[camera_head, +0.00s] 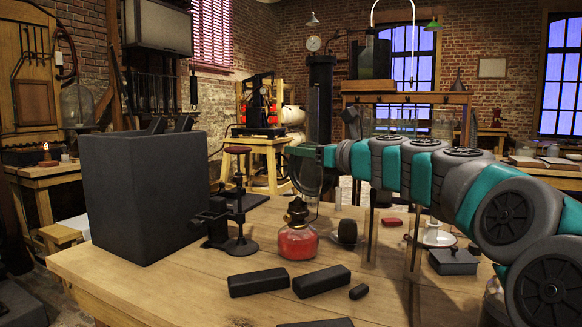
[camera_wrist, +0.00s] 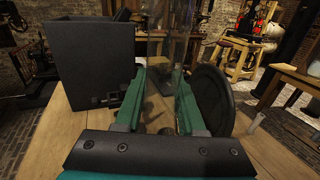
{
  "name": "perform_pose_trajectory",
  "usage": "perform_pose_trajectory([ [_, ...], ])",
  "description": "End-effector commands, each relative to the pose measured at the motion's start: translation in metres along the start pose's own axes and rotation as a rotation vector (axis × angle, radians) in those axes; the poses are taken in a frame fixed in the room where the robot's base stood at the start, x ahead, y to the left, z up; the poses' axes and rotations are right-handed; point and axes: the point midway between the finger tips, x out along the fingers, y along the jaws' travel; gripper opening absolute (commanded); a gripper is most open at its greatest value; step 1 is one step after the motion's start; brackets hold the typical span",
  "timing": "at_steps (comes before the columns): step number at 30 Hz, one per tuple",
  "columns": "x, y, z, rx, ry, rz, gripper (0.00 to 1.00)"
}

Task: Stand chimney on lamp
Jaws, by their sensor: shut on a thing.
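The lamp (camera_head: 297,240) has a red round body and a dark burner on top. It stands upright on the wooden table in the head view. My gripper (camera_head: 312,152) is above the lamp and slightly to its right, with a clear gap between. In the wrist view its green fingers (camera_wrist: 166,80) are shut on the clear glass chimney (camera_wrist: 165,48), which rises beyond the fingertips. The chimney also shows faintly in the head view (camera_head: 314,112) and looks roughly upright. Its lower end is hard to make out. The lamp cannot be made out in the wrist view.
A large dark box (camera_head: 145,195) stands left on the table (camera_head: 190,290). A black stand (camera_head: 238,215) is close left of the lamp. Dark blocks (camera_head: 321,281) lie in front. A dark round disc (camera_wrist: 212,100) is beside my right finger in the wrist view.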

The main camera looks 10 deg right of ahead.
Motion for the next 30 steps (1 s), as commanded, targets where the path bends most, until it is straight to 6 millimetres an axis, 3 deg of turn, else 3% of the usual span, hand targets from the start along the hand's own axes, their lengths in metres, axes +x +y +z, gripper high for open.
perform_pose_trajectory([
  [6,0.038,-0.017,-0.005,0.0,0.003,-0.001,0.0],
  [13,0.067,-0.028,-0.008,-0.001,0.003,0.0,0.0],
  [18,0.073,-0.03,-0.009,0.0,0.001,0.001,0.0],
  [25,0.073,-0.03,-0.04,0.006,0.003,0.002,0.0],
  [30,0.073,-0.03,-0.044,0.002,0.001,0.001,0.0],
])
